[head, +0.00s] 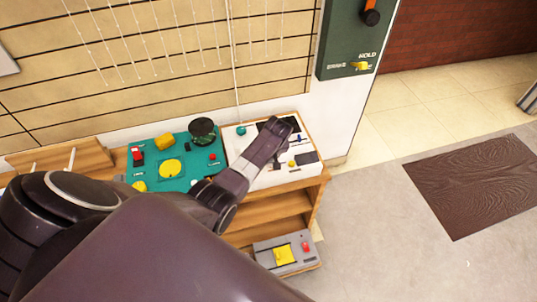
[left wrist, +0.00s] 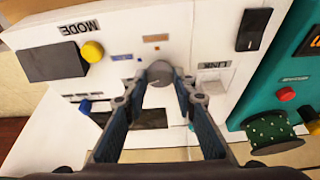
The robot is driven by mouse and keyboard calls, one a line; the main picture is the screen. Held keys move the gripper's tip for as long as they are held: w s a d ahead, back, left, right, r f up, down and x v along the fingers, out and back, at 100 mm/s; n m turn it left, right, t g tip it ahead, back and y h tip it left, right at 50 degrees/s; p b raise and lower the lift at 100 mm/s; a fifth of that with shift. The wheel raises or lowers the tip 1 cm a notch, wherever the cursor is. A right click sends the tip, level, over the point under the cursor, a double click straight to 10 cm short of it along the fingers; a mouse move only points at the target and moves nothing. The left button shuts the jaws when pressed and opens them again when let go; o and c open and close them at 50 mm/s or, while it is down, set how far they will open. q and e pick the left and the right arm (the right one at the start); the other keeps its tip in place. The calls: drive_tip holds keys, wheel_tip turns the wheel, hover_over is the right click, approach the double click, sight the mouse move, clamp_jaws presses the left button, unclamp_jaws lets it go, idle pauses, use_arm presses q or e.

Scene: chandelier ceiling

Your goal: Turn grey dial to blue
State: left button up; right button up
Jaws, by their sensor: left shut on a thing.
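The grey dial (left wrist: 160,74) is on the white panel (left wrist: 205,20) and shows in the left wrist view. My left gripper (left wrist: 159,82) has its two fingertips on either side of the dial, shut on it. A small blue mark (left wrist: 122,57) and an orange mark (left wrist: 154,38) lie on the panel close to the dial. Which mark the dial points at cannot be told. In the head view my left gripper (head: 276,160) reaches down over the white panel (head: 262,180), and the dial cannot be made out there. My right gripper is not in view.
A yellow button (left wrist: 92,51) and a dark MODE screen (left wrist: 50,62) are beside the dial. A black switch (left wrist: 253,29) is on the other side. The teal panel (head: 199,182) with a green spool (head: 202,131) adjoins. A grey box (head: 264,262) is lower down.

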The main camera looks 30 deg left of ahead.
use_arm(q)
drive_tip(key=shift+w+n+g+b, duration=0.1)
drive_tip(key=shift+n+g+b, duration=0.25)
drive_tip(key=shift+n, duration=0.65)
drive_tip(key=o, duration=1.2)
drive_tip(key=shift+c, duration=0.2)
drive_tip(key=v, duration=1.2)
drive_tip(key=shift+d, duration=0.25)
